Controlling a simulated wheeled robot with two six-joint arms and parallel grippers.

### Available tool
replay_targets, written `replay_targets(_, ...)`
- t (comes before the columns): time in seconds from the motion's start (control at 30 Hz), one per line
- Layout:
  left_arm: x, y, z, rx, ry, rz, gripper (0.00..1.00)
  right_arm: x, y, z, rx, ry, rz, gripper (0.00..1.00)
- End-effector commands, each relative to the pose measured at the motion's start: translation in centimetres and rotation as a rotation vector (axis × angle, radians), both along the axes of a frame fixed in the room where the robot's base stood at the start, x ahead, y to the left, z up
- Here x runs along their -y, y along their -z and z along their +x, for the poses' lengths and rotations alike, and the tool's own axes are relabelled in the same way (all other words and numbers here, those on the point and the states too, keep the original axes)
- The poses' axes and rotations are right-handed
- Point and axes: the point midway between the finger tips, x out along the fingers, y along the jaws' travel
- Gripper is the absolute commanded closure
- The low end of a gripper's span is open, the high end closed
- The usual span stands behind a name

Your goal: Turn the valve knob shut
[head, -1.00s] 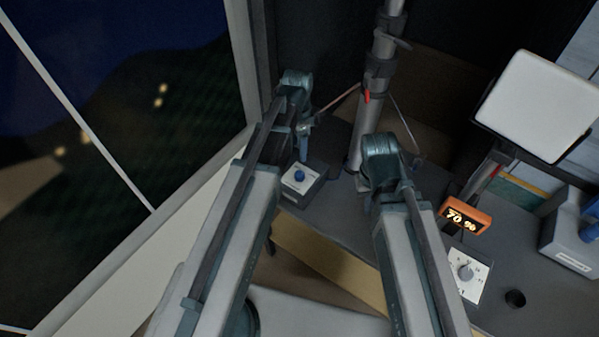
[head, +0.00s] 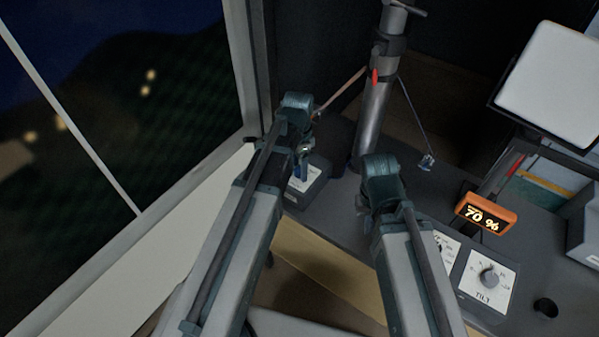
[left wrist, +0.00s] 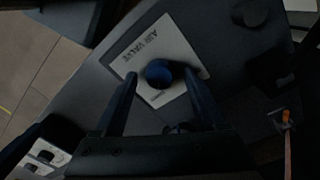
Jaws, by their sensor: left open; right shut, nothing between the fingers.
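The valve knob (left wrist: 159,73) is a round blue knob on a grey box with a white plate (left wrist: 150,50) lettered AIR VALVE. In the left wrist view it lies between the fingertips of my open left gripper (left wrist: 163,80); I cannot tell whether the fingers touch it. In the head view my left gripper (head: 304,165) is over the valve box (head: 308,190) and hides most of the knob. My right gripper (head: 365,215) is mostly hidden behind its own arm, over the desk to the right of the valve box.
An orange display reading 70 % (head: 487,213) stands at the right, by a TILT dial (head: 488,275) on a white plate. A metal mast (head: 374,115) rises behind the valve box. A white panel (head: 552,80) is at the upper right. A window fills the left.

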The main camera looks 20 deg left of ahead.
Motion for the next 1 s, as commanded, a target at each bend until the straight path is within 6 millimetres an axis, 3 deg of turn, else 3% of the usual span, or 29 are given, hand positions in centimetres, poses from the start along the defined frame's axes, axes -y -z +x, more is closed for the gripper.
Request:
replay_targets(0.27, 0.02, 0.1, -0.01, 0.0, 0.0, 0.0, 0.27, 0.0, 0.09, -0.01, 0.0, 0.0, 0.0, 1.0)
replay_targets(0.67, 0.0, 0.1, 0.0, 0.0, 0.0, 0.0, 0.98, 0.0, 0.1, 0.0, 0.0, 0.0, 0.0, 1.0)
replay_targets(1.0, -0.01, 0.11, -0.02, 0.0, -0.033, 0.0, 1.0, 0.0, 0.1, 0.0, 0.0, 0.0, 0.0, 1.0)
